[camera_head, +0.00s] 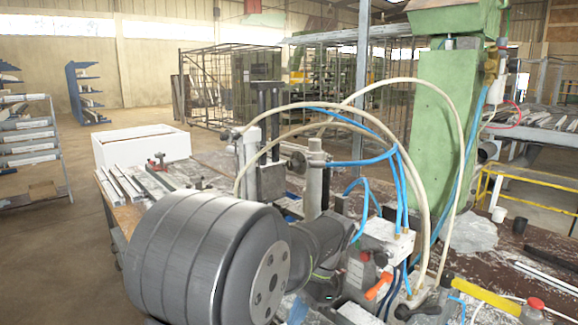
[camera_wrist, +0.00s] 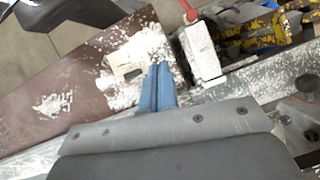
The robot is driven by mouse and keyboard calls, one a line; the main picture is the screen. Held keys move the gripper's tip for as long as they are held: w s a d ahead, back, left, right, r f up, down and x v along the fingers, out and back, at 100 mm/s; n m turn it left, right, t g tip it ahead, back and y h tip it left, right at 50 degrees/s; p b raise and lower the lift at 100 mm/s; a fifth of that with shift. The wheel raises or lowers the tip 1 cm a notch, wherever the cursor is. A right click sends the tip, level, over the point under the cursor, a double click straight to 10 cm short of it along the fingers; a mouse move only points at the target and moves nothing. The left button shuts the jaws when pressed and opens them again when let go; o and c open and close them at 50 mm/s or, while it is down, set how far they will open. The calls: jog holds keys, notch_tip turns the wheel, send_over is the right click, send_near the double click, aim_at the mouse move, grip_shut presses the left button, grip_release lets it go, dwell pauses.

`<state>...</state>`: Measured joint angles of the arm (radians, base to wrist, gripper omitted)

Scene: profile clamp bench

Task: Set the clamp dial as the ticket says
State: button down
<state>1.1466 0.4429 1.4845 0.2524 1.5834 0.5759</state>
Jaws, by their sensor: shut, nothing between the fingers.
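My gripper (camera_wrist: 157,80) shows in the wrist view as two blue fingers pressed together, with nothing between them. They hang over a brown bench top (camera_wrist: 92,75) with a white dusty patch. In the head view I cannot make out the gripper; my arm fills the lower middle. Clamp hardware with upright metal posts (camera_head: 314,190) stands behind my arm, with a dark round knob (camera_head: 298,162) beside it. A dark round knob (camera_wrist: 307,83) also shows at the right edge of the wrist view. I cannot tell whether either is the clamp dial. No readable ticket shows.
Cream and blue hoses (camera_head: 395,185) loop over the bench machinery. A green column (camera_head: 437,135) stands at right. A white box (camera_head: 140,147) and metal profiles (camera_head: 125,186) lie at left. A white block (camera_wrist: 200,50) with a red handle is close right of my fingers.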

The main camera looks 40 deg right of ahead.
jog(key=c, duration=1.6)
grip_release()
jog(key=shift+a, duration=0.1)
jog(key=o, duration=0.3)
jog(key=shift+w+a+r+n+g, duration=0.1)
jog(key=shift+a+r+n+g, duration=0.2)
jog(key=shift+n, duration=0.4)
jog(key=shift+o, duration=0.3)
jog(key=a+r+n+g+h, duration=0.1)
jog(key=n+h, duration=0.1)
jog(key=n, duration=0.1)
jog(key=a+r+n+g+h, duration=0.1)
jog(key=r+n+g, duration=0.1)
jog(key=n, duration=0.2)
jog(key=a+r+n+g+h, duration=0.1)
jog(key=n+h, duration=0.1)
jog(key=n, duration=0.2)
jog(key=shift+a+r+g+h, duration=0.15)
jog(key=shift+r+g+h, duration=0.15)
jog(key=shift+g, duration=0.1)
jog(key=n+t+h, duration=0.4)
jog(key=n+h, duration=1.3)
jog(key=n, duration=1.1)
send_near(289, 166)
jog(key=d, duration=0.9)
jog(key=shift+f, duration=0.1)
grip_shut()
